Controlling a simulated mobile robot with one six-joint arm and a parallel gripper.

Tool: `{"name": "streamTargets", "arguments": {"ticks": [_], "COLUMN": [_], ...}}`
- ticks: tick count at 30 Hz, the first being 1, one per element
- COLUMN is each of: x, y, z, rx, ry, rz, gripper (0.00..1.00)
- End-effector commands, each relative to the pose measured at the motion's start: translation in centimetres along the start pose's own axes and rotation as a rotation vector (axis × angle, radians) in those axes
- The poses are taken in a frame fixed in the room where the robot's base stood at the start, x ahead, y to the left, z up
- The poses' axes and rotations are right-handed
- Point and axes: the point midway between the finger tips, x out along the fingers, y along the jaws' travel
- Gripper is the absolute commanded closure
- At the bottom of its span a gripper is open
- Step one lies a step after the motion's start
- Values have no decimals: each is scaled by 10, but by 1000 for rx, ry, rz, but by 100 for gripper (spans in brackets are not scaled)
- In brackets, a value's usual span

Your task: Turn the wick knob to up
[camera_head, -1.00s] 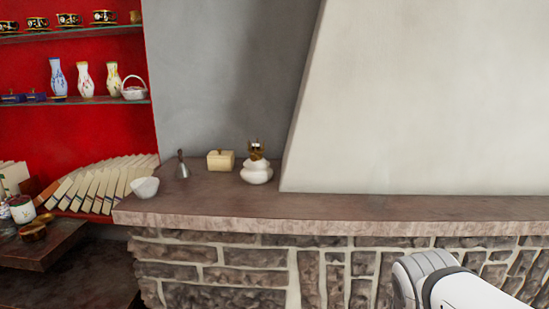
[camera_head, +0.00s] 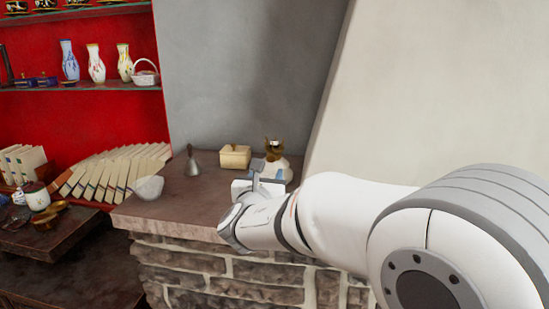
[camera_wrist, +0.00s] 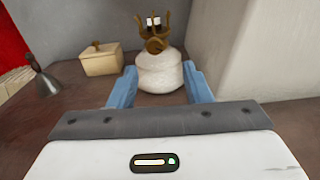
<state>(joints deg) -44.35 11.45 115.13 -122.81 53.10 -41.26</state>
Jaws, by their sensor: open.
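The lamp is a white rounded body (camera_wrist: 160,73) with a brass burner on top, standing upright on the stone ledge (camera_head: 165,212). In the wrist view the round brass wick knob (camera_wrist: 155,45) faces me at the front of the burner. In the head view the brass burner (camera_head: 274,147) shows above my arm, and my gripper and wrist hide part of the white body. My gripper (camera_wrist: 157,72) is open, its two blue fingers pointing toward the lamp, one on each side of it in the picture. The knob appears above the fingertips, with nothing held.
A cream lidded box (camera_head: 235,156) and a grey bell (camera_head: 192,163) stand left of the lamp. A white bowl (camera_head: 148,187) sits near the ledge's left end. The pale sloping chimney wall (camera_wrist: 245,50) rises close on the right.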

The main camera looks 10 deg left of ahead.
Motion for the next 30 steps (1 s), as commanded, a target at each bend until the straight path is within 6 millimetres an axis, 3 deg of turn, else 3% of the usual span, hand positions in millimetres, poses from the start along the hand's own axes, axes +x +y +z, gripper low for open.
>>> {"name": "streamTargets", "arguments": {"ticks": [3, 16, 27, 30], "x": [8, 70, 78, 78], "y": [8, 7, 8, 8], "z": [2, 3, 1, 1], "rx": [-26, -23, -21, -21], "ry": [-10, -9, -10, -10], "rz": [18, 15, 17, 17], "gripper": [56, 56, 56, 62]}}
